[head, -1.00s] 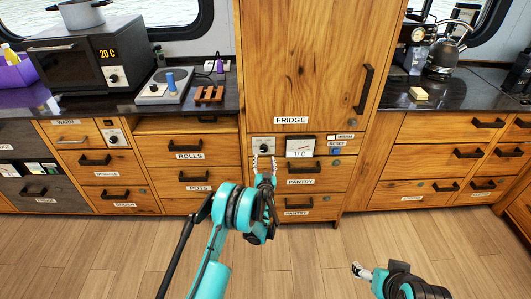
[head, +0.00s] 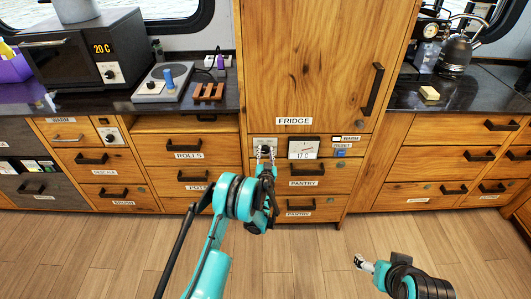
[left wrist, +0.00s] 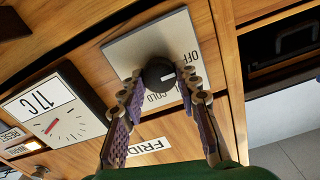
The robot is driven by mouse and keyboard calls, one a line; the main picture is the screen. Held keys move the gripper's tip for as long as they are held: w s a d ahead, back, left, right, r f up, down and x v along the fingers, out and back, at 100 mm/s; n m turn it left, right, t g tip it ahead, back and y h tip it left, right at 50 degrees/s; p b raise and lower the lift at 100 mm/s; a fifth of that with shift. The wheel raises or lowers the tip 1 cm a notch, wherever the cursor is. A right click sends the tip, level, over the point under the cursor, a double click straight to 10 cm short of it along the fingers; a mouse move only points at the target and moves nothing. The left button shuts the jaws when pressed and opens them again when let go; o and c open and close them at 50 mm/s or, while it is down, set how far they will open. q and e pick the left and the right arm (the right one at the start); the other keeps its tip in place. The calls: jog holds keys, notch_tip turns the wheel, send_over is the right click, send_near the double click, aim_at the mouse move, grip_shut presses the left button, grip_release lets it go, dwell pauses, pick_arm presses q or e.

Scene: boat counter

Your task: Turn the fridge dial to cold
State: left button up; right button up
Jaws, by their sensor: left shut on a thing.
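The fridge dial is a black round knob (left wrist: 158,74) on a light metal plate (left wrist: 120,48) marked OFF and COLD. A short white mark on the knob lies roughly level in the tilted left wrist view, on its right side. In the head view the dial plate (head: 264,142) sits below the FRIDGE door (head: 308,65). My left gripper (head: 266,150) is at the dial, its purple-padded fingers (left wrist: 158,88) shut on either side of the knob. The fingers partly cover the plate's lettering. My right gripper (head: 362,264) is low over the floor, away from the dial; its jaw opening is unclear.
A temperature gauge (head: 303,148) beside the dial reads 17 C. A blue RESET button (head: 341,153) is right of it. PANTRY drawers with black handles (head: 308,171) lie below. Another dial (head: 108,136) is on the left cabinets. The floor in front is clear.

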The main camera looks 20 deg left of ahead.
pick_arm(q)
jog(key=shift+m, duration=0.3)
jog(key=m, duration=1.1)
jog(key=shift+w+d+m, duration=0.1)
jog(key=shift+m, duration=0.3)
jog(key=m, duration=0.5)
jog(key=shift+f, duration=0.1)
jog(key=m, duration=0.6)
jog(key=shift+m, duration=0.3)
jog(key=o, duration=1.2)
jog(key=shift+f, duration=0.1)
jog(key=shift+c, duration=0.2)
